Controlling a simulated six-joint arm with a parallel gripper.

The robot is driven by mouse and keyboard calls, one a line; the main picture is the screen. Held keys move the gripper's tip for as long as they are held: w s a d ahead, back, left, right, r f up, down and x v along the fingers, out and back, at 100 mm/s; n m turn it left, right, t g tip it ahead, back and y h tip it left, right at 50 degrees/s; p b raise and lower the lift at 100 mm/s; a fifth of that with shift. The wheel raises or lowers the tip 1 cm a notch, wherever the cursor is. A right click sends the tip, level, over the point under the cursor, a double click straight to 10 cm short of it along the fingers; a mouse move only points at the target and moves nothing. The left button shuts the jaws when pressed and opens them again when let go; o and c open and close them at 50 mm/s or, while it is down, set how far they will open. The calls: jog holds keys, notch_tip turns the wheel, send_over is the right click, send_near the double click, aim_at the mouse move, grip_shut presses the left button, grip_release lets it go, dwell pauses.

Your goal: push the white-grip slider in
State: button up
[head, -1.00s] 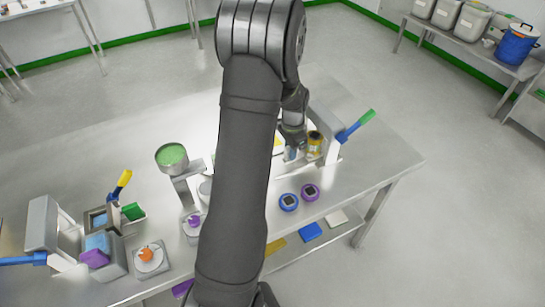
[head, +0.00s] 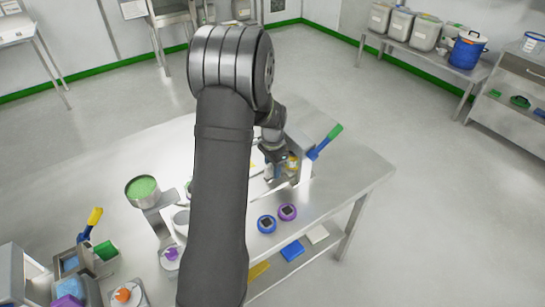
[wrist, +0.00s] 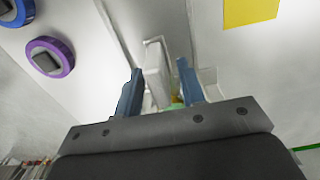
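In the wrist view a pale, white block-like grip (wrist: 156,72) stands between the two blue fingers of my gripper (wrist: 160,66). The fingers are apart, with a gap on the right side of the grip; I cannot tell whether the left finger touches it. I take this to be the slider's grip; how far out the slider stands is not clear. In the head view my gripper (head: 274,170) is low over the right part of the steel table, beside a device with a blue lever and green handle (head: 325,142). The slider is not clear there, hidden by my arm and gripper.
A green-filled bowl (head: 143,188) stands left of my arm. A yellow-handled device (head: 90,225) is at far left. The table's right end (head: 360,175) is clear.

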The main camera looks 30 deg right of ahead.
notch_tip(320, 180, up, 17)
dwell(0.4)
dwell(0.5)
notch_tip(320, 180, down, 17)
jog(key=shift+f, duration=0.1)
jog(key=shift+a, duration=0.3)
dwell(0.4)
